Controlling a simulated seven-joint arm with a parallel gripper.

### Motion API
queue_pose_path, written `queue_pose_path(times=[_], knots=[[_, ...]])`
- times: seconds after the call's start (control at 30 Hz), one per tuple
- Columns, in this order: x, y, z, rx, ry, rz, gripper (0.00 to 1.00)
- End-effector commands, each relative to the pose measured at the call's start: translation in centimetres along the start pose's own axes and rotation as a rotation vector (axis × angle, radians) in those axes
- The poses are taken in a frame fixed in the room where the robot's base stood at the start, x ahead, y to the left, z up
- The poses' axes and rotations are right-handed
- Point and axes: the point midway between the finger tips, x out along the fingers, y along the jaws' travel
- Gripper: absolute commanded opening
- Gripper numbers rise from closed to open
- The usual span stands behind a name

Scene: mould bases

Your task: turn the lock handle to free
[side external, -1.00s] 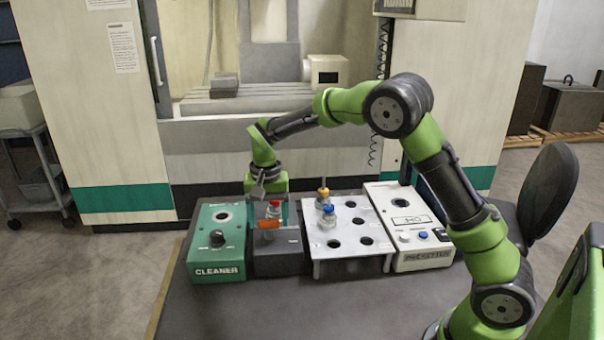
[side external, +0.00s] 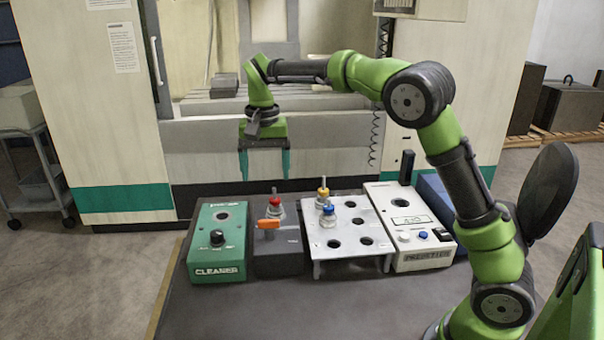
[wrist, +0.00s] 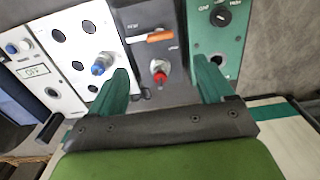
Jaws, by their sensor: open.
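The orange lock handle (side external: 268,224) sits on top of the dark grey lock block (side external: 279,257), between the green cleaner box and the white rack. In the wrist view the handle (wrist: 160,36) lies across the block, roughly level in the picture. A holder with a red top (side external: 275,202) stands upright in the block just behind the handle; it also shows in the wrist view (wrist: 159,76). My gripper (side external: 265,177) is open and empty, raised above and behind the block, with its two green fingers pointing down and apart from everything.
The green cleaner box (side external: 217,252) with a black knob stands left of the block. The white rack (side external: 345,249) on the right holds a blue-topped holder (side external: 328,214) and a yellow-topped one (side external: 323,188). The presetter (side external: 408,230) is further right. The table front is clear.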

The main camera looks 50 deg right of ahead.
Motion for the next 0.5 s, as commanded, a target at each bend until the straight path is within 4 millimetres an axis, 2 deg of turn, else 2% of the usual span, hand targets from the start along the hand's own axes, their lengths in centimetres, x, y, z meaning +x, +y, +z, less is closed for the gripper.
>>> queue_pose_path(times=[0.1, 0.2, 0.5], knots=[[-2.2, 0.0, -0.1, 0.002, 0.002, -0.002, 0.81], [-3.4, 0.0, -0.1, 0.001, 0.001, 0.0, 0.81], [-4.3, 0.0, 0.0, 0.001, -0.001, 0.001, 0.81]])
